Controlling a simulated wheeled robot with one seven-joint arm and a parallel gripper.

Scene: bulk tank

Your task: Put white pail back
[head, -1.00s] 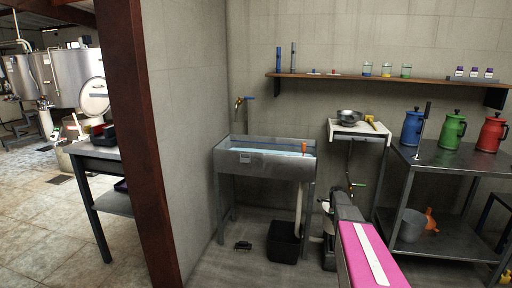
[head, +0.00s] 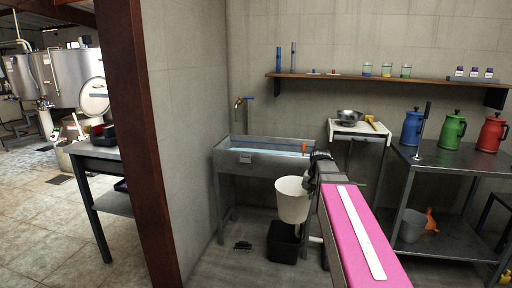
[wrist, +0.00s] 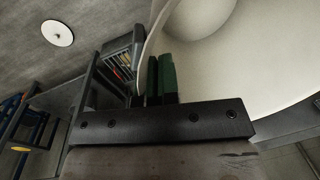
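The white pail (head: 292,200) hangs in the air in front of the sink, above a black bin, upright or nearly so. My gripper (head: 309,181) is at the pail's upper right side, partly hidden by my own arm. In the wrist view the pail (wrist: 245,70) fills the upper right, seen into its open mouth. The dark green fingers (wrist: 161,78) are close together at its rim, and look shut on the pail's wall.
The metal sink (head: 240,160) stands behind the pail, with the black bin (head: 283,242) on the floor below. A steel table (head: 440,158) at right bears blue, green and red jugs. A greyish bucket (head: 411,226) and an orange item (head: 431,220) sit on its lower shelf.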

